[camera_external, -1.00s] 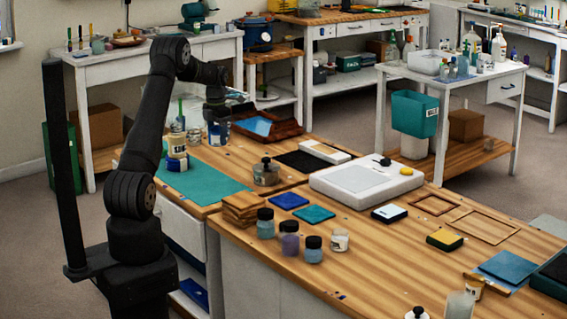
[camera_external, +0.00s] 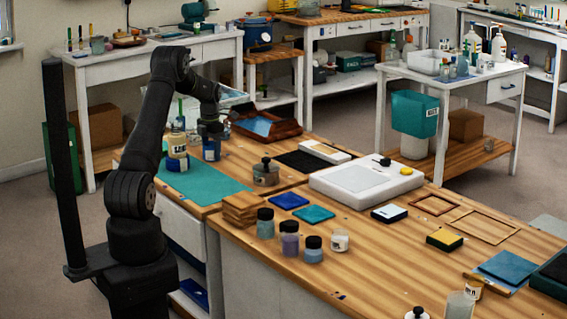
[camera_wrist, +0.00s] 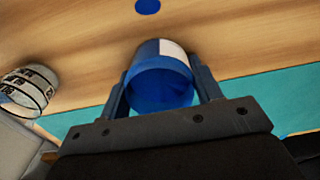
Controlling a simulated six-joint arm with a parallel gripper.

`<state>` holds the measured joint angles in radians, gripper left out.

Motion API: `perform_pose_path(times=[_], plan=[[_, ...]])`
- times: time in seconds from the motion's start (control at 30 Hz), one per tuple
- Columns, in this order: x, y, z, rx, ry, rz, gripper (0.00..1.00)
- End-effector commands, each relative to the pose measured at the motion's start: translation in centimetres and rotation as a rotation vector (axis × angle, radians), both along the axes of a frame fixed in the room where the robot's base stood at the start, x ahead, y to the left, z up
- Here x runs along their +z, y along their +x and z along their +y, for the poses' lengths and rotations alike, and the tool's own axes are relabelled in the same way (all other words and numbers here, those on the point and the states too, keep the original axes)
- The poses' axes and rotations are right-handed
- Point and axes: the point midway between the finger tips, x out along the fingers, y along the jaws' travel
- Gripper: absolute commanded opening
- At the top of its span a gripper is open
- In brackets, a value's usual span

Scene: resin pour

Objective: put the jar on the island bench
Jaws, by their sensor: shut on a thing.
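The jar (camera_external: 211,152) is blue with a white label, and it is between the fingers of my gripper (camera_external: 210,135) at the back left of the wooden bench beside my arm. In the wrist view the blue jar (camera_wrist: 163,85) shows with a white patch, and my gripper (camera_wrist: 160,92) is shut on it with one finger on each side. The jar looks upright and is at or just above the wood; I cannot tell if it touches. The large near bench (camera_external: 370,250) adjoins this one; which is the island bench is not marked.

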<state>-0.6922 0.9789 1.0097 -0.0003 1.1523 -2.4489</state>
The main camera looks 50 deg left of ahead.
Motion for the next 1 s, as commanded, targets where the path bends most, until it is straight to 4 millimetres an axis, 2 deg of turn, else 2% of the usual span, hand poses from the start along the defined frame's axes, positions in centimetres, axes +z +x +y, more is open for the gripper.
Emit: perform_pose_path(times=[0.03,0.1,0.13,0.47,0.57,0.9,1.0], plan=[[-0.1,0.0,0.0,0.000,0.000,0.000,0.64],[0.0,0.0,0.0,0.000,0.000,0.000,0.78],[0.0,0.0,0.0,0.000,0.000,0.000,0.80],[0.4,0.0,0.0,0.000,0.000,-0.001,0.80],[1.5,0.0,0.0,0.000,0.001,-0.001,0.80],[8.7,0.0,0.0,0.000,0.002,-0.002,0.80],[10.3,0.0,0.0,0.000,0.001,-0.001,0.80]])
